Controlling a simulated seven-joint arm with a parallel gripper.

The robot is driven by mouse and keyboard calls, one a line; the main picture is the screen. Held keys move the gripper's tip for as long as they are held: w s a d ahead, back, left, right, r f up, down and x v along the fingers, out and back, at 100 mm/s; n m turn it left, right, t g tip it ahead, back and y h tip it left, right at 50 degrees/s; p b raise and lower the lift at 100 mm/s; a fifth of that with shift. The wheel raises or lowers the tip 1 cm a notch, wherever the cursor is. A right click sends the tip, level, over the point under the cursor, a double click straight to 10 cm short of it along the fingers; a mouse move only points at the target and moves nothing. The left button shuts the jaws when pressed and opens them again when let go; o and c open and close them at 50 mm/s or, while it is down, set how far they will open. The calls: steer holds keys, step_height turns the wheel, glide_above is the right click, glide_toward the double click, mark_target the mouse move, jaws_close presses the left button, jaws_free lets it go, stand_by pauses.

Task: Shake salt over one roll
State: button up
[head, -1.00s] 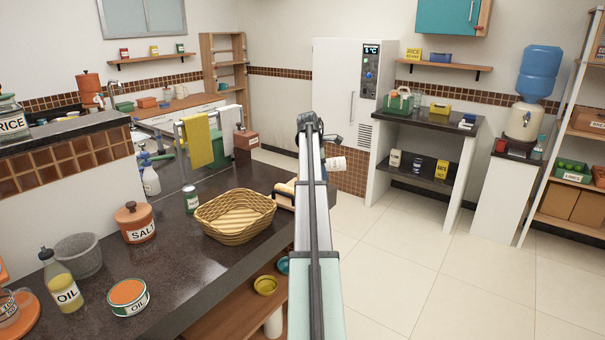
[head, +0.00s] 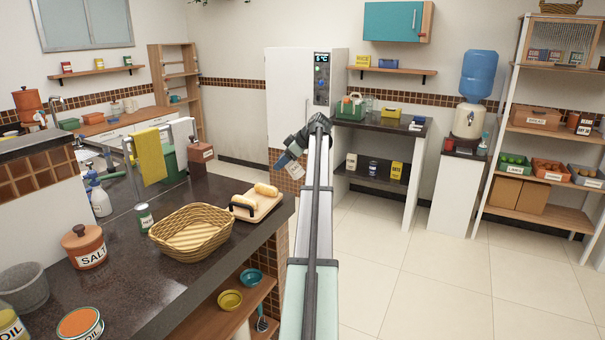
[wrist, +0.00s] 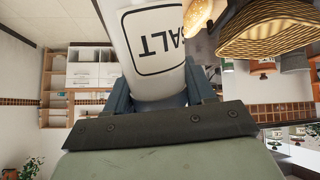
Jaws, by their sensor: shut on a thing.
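My gripper (head: 290,160) is shut on a white salt shaker (wrist: 158,45) with SALT lettering. The shaker also shows in the head view (head: 296,174), tilted, beyond and to the right of the wooden board (head: 264,208). The shaker appears apart from both. In the wrist view, part of a roll (wrist: 203,14) shows beside the shaker. The shaker's ends are not clearly visible.
An orange salt pot (head: 84,248) stands farther left. Open floor (head: 400,270) lies to the right.

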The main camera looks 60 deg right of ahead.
steer(key=w+a+r+m+t, duration=0.2)
steer(key=w+r+t, duration=0.4)
steer(key=r, duration=0.5)
steer(key=shift+w+a+m+t, duration=0.15)
steer(key=shift+a+m+t, duration=0.15)
steer(key=shift+a+t, duration=0.35)
